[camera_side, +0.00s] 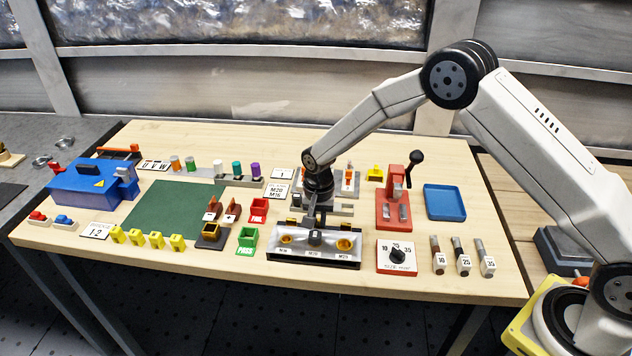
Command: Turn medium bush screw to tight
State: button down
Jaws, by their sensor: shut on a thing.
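A grey metal bush plate (328,254) on a dark base stands at the front middle of the table. Its front labels seem to read M16, M20 and M25. Brass-coloured bushes sit at its left (287,240) and right (344,244). My gripper (315,228) points down over the middle position and is shut on a dark grey piece there, which appears to be the medium bush screw (315,238). The fingers hide much of that piece. How tight it sits cannot be told.
A white dial board (397,268) marked 10, 25, 35 lies right of the plate, with several labelled grey-tipped tools (463,263) beside it. A red lever press (393,205) and blue tray (445,202) stand behind.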

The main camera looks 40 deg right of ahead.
aim_at(318, 221)
dwell(0.3)
jog(key=c, duration=0.7)
grip_release()
jog(key=shift+o, duration=0.2)
jog(key=shift+r, duration=3.95)
